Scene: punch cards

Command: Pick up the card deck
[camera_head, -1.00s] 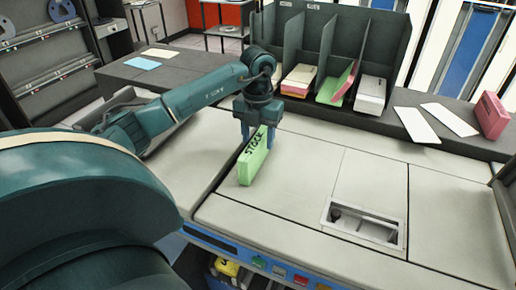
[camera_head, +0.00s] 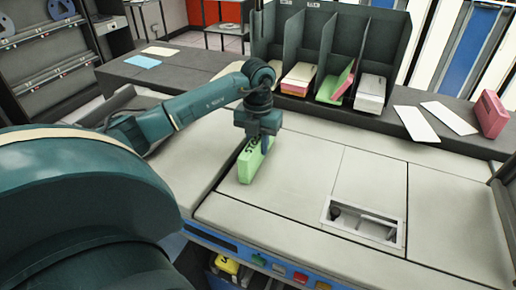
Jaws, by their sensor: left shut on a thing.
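A green card deck (camera_head: 250,165) with dark lettering on its side stands on edge on the pale machine top, left of the middle. My left gripper (camera_head: 258,145) comes down on it from above and is shut on it, with a finger on the near side covering part of the lettering. The deck's lower edge looks to be at the surface; I cannot tell whether there is a gap under it. My right gripper is not in view.
A dark sorting rack (camera_head: 330,55) with several card stacks stands behind. A recessed opening (camera_head: 362,222) is in the machine top. The top right of the deck is clear.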

